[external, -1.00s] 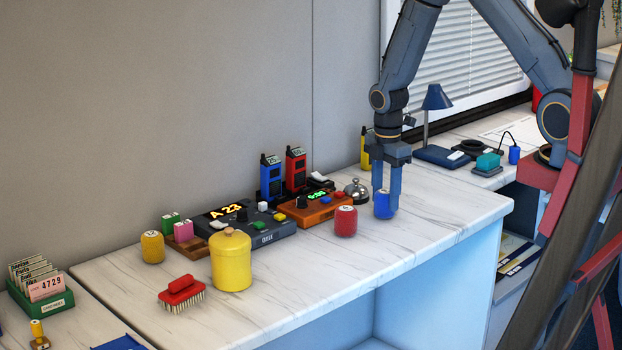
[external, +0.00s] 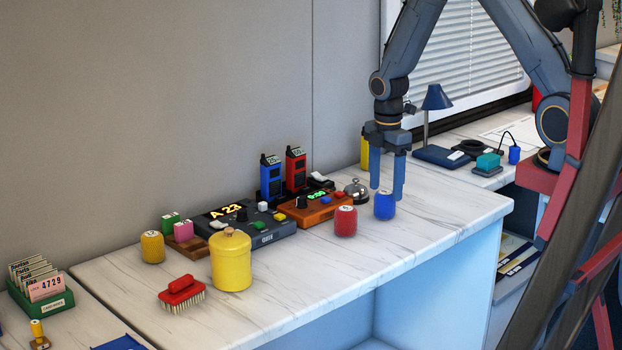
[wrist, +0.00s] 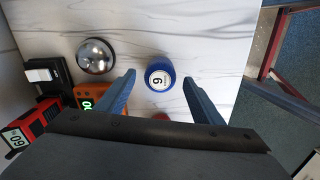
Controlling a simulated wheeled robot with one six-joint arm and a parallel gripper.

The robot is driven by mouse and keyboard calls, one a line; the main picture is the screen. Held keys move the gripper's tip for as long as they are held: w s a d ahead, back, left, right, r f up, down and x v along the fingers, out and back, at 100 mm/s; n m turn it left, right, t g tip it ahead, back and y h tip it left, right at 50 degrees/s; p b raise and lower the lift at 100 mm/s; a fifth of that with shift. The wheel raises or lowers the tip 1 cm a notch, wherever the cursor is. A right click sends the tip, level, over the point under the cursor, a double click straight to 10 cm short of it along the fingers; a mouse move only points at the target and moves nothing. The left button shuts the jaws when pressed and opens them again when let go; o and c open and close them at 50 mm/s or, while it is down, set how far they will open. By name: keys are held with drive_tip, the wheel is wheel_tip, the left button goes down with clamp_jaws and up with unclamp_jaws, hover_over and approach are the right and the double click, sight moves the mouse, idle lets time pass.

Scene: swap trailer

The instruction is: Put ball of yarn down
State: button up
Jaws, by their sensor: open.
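The ball of yarn appears to be the blue rounded piece (external: 385,205) with a white label on top, standing upright on the white marble counter (external: 330,270) near its right end. In the wrist view the blue piece (wrist: 160,75) shows a number on its label and sits ahead of and between the fingertips. My gripper (external: 388,190) is open and empty, with its fingers just above and behind the blue piece, apart from it. In the wrist view both fingers of my gripper (wrist: 158,92) are spread wide.
A similar red piece (external: 345,221) stands left of the blue one. The counter's front right is clear. A blue lamp (external: 437,98) stands behind to the right.

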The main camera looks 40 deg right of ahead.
sight(386, 192)
wheel_tip(386, 192, up, 8)
drive_tip(key=b, duration=0.2)
drive_tip(key=s+r+m+t, duration=0.1)
drive_tip(key=s+r+m, duration=0.1)
drive_tip(key=s+m, duration=1.4)
drive_tip(key=shift+s+a, duration=0.15)
drive_tip(key=shift+s, duration=0.35)
drive_tip(key=shift+o, duration=0.5)
drive_tip(key=shift+w, duration=0.1)
